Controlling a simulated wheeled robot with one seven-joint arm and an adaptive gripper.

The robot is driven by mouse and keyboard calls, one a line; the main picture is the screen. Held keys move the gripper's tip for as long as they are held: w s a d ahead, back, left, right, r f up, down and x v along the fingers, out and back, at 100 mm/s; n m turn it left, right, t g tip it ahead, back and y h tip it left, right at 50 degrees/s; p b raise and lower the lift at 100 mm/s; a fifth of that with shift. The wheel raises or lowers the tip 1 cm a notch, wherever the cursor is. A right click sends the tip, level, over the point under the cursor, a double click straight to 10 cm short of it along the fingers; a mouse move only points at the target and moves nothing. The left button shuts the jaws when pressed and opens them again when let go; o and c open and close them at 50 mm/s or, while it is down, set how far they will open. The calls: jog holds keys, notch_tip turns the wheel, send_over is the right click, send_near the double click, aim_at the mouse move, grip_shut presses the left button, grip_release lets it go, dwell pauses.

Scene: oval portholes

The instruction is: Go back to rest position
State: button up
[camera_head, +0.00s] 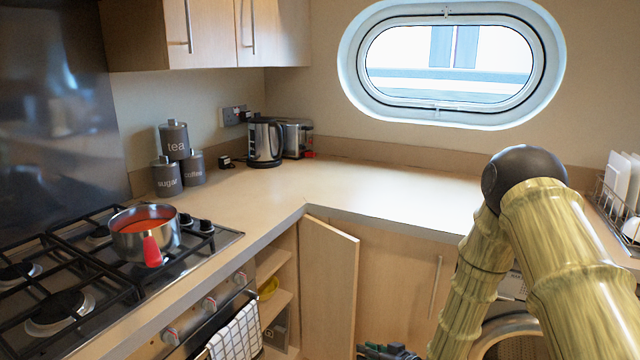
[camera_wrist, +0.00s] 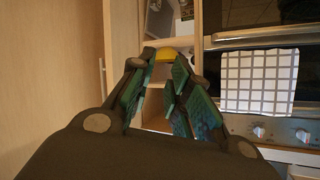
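My gripper (camera_head: 388,351) is at the bottom edge of the head view, low in front of the cupboards and right of the open cupboard door (camera_head: 328,285). Only its top shows there. In the wrist view my gripper (camera_wrist: 163,72) has its two green-padded fingers apart, with nothing between them. Beyond the fingers are the open cupboard's shelves and a yellow item (camera_wrist: 165,54), apart from the fingertips. The yellow item also shows on a shelf in the head view (camera_head: 268,288). My arm is bent, its elbow high at the right.
A pot (camera_head: 130,240) with red contents stands on the hob (camera_head: 60,290). Canisters (camera_head: 172,140), a kettle (camera_head: 265,142) and a toaster stand at the back. The worktop (camera_head: 365,192) is clear mid-right. A dish rack (camera_head: 612,205) is far right. A checked towel (camera_head: 237,335) hangs at the oven.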

jog(key=s+d+f+m+g+h+b, duration=0.1)
jog(key=s+d+f+g+h+b, duration=0.15)
jog(key=s+f, duration=0.7)
jog(key=s+d+f+m+g+h+b, duration=0.1)
jog(key=s+d+f+m+g+h, duration=0.3)
jog(key=s, duration=1.1)
jog(key=s+d+f+n+g+h+b, duration=0.1)
jog(key=s+f, duration=0.8)
jog(key=s, duration=0.3)
jog(key=s+d+g+b, duration=0.1)
jog(key=s+d+g, duration=0.1)
jog(key=s, duration=0.6)
notch_tip(320, 180, up, 15)
jog(key=p, duration=1.5)
jog(key=shift+s+m, duration=0.3)
jog(key=o, duration=0.5)
jog(key=shift+r+h, duration=0.1)
jog(key=shift+h, duration=0.15)
jog(key=shift+s, duration=0.1)
jog(key=shift+c, duration=0.6)
